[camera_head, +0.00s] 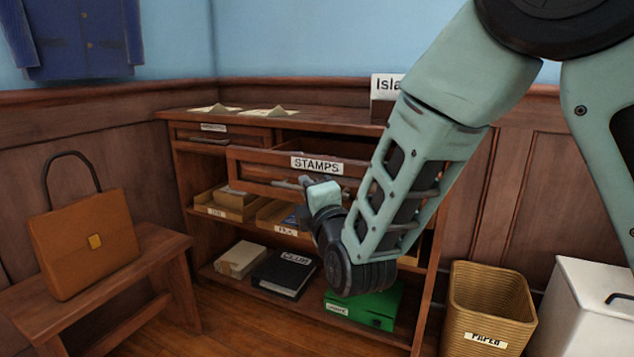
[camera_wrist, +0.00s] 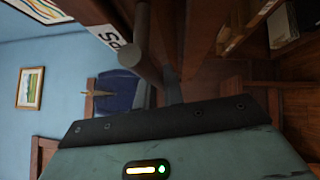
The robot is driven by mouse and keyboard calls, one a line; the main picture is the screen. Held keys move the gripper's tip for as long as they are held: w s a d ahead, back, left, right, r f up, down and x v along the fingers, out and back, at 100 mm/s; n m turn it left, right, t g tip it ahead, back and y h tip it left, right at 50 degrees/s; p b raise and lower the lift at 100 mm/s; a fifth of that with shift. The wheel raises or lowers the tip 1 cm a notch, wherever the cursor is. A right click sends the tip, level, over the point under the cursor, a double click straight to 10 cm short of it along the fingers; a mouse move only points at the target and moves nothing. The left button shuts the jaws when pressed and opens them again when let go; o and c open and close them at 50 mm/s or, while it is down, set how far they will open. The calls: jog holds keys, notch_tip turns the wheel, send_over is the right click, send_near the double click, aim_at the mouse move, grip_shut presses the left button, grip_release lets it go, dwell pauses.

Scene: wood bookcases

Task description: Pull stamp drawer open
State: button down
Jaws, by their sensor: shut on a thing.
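The stamp drawer (camera_head: 262,168) is a wooden drawer with a white STAMPS label in the upper part of the bookcase. Its front stands out from the cabinet, and part of its inside shows above the front edge, so it is partly open. My gripper (camera_head: 306,184) is at the drawer front just below the label, shut on the drawer's grey handle (camera_head: 288,184). In the wrist view the handle (camera_wrist: 142,60) shows as a grey bar beside the label (camera_wrist: 112,38), of which only the first letters show. My gripper and arm hide the drawer's right part.
A shut-looking drawer (camera_head: 219,133) is left of it. Labelled trays (camera_head: 228,203), a black binder (camera_head: 284,273) and a green box (camera_head: 365,305) fill the lower shelves. A bench (camera_head: 120,275) with a brown bag (camera_head: 85,243) stands left, a wicker paper bin (camera_head: 488,300) right.

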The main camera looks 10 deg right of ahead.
jog(key=shift+s+a, duration=0.25)
jog(key=shift+s, duration=0.1)
jog(key=c, duration=1.5)
grip_release()
jog(key=p+v, duration=1.7)
jog(key=p, duration=0.2)
jog(key=shift+s, duration=0.2)
